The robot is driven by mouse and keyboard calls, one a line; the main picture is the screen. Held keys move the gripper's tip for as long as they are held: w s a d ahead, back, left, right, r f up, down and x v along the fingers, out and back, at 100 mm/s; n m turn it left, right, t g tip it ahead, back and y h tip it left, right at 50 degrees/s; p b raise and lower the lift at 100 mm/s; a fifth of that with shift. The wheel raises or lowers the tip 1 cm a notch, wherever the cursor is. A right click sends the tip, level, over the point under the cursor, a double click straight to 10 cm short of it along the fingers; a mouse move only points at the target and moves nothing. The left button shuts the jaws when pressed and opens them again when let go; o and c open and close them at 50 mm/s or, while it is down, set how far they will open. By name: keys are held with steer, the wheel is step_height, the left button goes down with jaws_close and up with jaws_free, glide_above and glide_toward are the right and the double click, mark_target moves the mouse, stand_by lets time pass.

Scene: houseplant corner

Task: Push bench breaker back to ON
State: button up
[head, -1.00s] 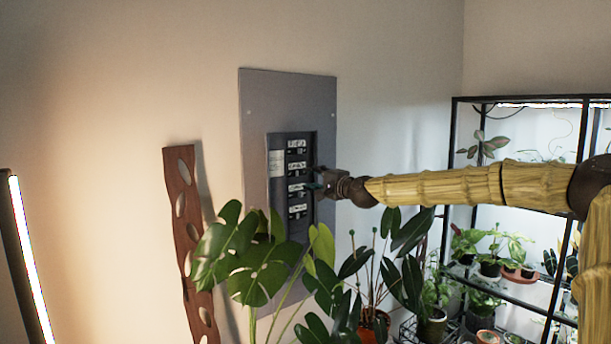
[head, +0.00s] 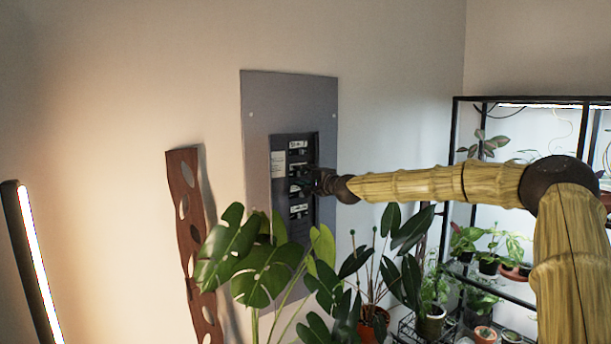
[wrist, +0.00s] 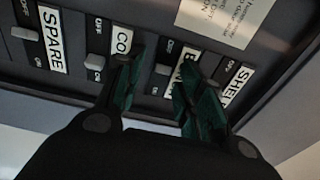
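The grey breaker panel (head: 258,110) is on the wall, with a dark inset holding a column of labelled breakers. In the wrist view, the bench breaker's small grey lever (wrist: 163,70) shows between my two green fingers, about midway between its OFF and ON marks. Its label (wrist: 187,68), starting with "B", is partly covered by the right finger. My gripper (wrist: 157,82) is open, its fingers apart and very near the panel face; contact cannot be told. The head view also shows my gripper (head: 312,182) at the panel, hiding part of the breakers.
The "CO" breaker lever (wrist: 95,60) is just left of my left finger. A large-leaved plant (head: 262,272) stands below the panel. A plant shelf (head: 452,170) is at right.

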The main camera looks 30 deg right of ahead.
steer(key=shift+w+a+r, duration=0.2)
steer(key=shift+a, duration=0.3)
steer(key=shift+s+d+f, duration=0.1)
steer(key=shift+d+f, duration=0.05)
steer(key=shift+d, duration=0.15)
jaws_close()
steer(key=shift+f, duration=0.1)
steer(key=shift+f+y+b, duration=0.2)
steer(key=shift+y+b, duration=0.1)
steer(key=shift+b, duration=1.25)
steer(key=n+y+b, duration=0.1)
steer(key=b, duration=0.2)
steer(key=y+b, duration=0.1)
steer(key=b, duration=0.2)
steer(key=d+n+y+b, duration=0.1)
steer(key=b, duration=0.2)
steer(key=shift+r+n+g+b, duration=0.3)
steer(key=shift+b, duration=0.1)
steer(key=shift+r+y, duration=0.2)
steer(key=shift+y, duration=0.3)
